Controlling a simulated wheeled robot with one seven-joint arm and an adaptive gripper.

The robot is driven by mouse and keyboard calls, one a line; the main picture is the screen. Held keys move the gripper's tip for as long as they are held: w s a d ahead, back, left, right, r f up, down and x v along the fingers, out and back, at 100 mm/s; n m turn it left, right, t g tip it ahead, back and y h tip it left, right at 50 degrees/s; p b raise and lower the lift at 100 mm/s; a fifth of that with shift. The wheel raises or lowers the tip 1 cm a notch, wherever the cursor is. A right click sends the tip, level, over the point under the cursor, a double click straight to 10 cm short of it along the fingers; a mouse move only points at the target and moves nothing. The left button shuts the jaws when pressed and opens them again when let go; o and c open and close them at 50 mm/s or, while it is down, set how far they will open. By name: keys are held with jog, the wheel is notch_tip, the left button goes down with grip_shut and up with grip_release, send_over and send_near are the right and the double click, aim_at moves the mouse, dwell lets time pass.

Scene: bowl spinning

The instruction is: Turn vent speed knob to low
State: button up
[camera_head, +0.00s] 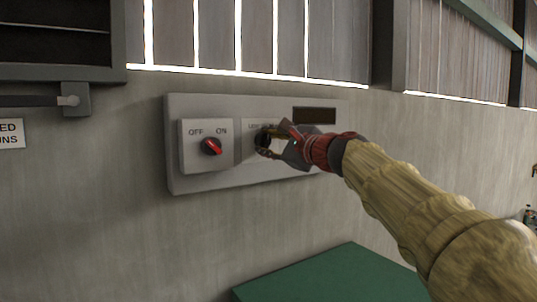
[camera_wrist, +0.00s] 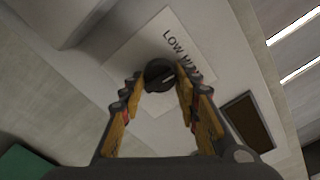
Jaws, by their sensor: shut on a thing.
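The vent speed knob (camera_head: 263,139) is a round black knob on a light plate, right of the OFF/ON switch on the grey wall panel. It also shows in the wrist view (camera_wrist: 159,73), with a pale pointer line and the label "LOW" and part of another word beside it. My gripper (camera_head: 270,142) is at the knob, its fingers on either side of it. In the wrist view my gripper (camera_wrist: 158,85) has its fingertips close on both sides of the knob, shut on it. In the head view the gripper hides part of the knob and its label.
The red OFF/ON switch (camera_head: 211,147) sits left of the knob on the panel (camera_head: 208,184). A dark display window (camera_head: 314,115) is at the upper right. A green surface (camera_head: 330,278) lies below the panel. A dark frame with a latch (camera_head: 70,100) is at the left.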

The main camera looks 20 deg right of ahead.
jog(key=n+b, duration=0.3)
jog(key=shift+f+n, duration=0.15)
jog(key=shift+n, duration=0.15)
jog(key=shift+n+b, duration=1.55)
jog(key=shift+n, duration=0.25)
jog(key=o, duration=1.1)
jog(key=shift+r, duration=0.2)
jog(key=shift+o, duration=0.2)
jog(key=v, duration=1.2)
